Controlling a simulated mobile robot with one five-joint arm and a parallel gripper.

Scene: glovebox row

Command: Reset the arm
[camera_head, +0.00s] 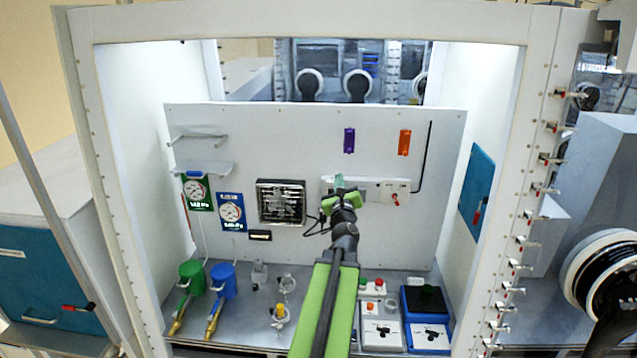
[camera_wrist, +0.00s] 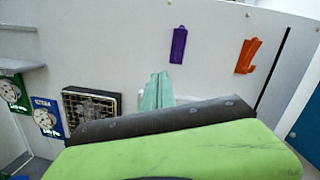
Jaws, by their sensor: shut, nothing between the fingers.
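My gripper (camera_head: 339,183) is at the end of my green and black arm, in front of the white back panel (camera_head: 250,140) of the glovebox. Its pale green fingers are together and empty in the wrist view (camera_wrist: 157,92). In the head view the arm reaches up from the bottom middle. It covers part of a white control strip (camera_head: 368,190) on the panel.
Purple (camera_head: 349,140) and orange (camera_head: 404,142) holders hang on the panel, right of a black-framed grille (camera_head: 281,202). Boxes with buttons and switches (camera_head: 381,330) stand at right. A shelf (camera_head: 203,168) juts out at left.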

